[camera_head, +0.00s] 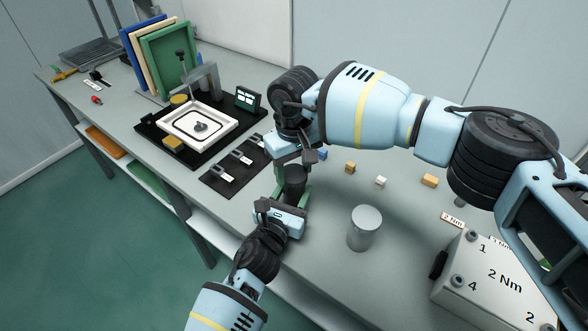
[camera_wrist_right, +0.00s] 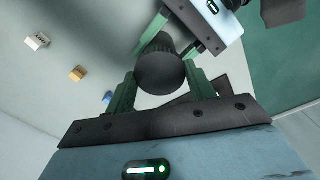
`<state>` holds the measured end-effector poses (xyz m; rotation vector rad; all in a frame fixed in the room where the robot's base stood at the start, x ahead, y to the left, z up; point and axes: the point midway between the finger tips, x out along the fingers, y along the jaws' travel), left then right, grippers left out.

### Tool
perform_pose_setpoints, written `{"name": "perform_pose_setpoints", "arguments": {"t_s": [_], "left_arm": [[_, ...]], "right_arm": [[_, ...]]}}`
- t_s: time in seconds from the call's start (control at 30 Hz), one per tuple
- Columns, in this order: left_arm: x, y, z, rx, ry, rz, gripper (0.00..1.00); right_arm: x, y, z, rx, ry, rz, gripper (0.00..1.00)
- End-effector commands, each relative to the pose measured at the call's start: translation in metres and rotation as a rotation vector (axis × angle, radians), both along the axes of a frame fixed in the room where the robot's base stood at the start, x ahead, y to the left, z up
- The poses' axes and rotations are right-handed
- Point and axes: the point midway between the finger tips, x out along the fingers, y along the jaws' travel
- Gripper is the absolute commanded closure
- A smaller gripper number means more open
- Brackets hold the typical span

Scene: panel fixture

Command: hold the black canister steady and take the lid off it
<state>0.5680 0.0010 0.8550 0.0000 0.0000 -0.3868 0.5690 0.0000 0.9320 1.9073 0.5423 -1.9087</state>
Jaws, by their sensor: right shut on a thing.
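The black canister (camera_head: 293,188) is upright above the near edge of the bench, between my two grippers. My left gripper (camera_head: 291,195) comes from below in the head view, its green fingers closed on both sides of the canister. My right gripper (camera_head: 293,164) is above it, pointing down. In the right wrist view the dark round lid (camera_wrist_right: 160,73) sits between the green fingertips of my right gripper (camera_wrist_right: 163,80), which is shut on it. The canister body shows partly behind the lid. Whether there is a gap between lid and canister is hidden.
A pale grey cylinder (camera_head: 365,229) stands to the right on the bench (camera_head: 325,265). Small blocks (camera_head: 350,168) lie behind it. A white numbered box (camera_head: 495,280) is at front right. A black mat with slots (camera_head: 233,168) and a white tray (camera_head: 170,128) are at left.

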Motion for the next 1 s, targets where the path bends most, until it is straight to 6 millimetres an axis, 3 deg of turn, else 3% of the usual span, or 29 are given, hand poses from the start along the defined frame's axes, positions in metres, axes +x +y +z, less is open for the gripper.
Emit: {"name": "perform_pose_setpoints", "arguments": {"t_s": [0.77, 1.0], "left_arm": [[0.000, 0.000, -0.001, 0.000, 0.001, 0.000, 1.00], [0.000, 0.000, -0.001, 0.000, 0.001, 0.000, 1.00]], "right_arm": [[0.000, 0.000, 0.014, 0.001, 0.000, -0.001, 0.73], [0.001, 0.000, 0.038, 0.002, -0.003, -0.001, 0.73]]}}
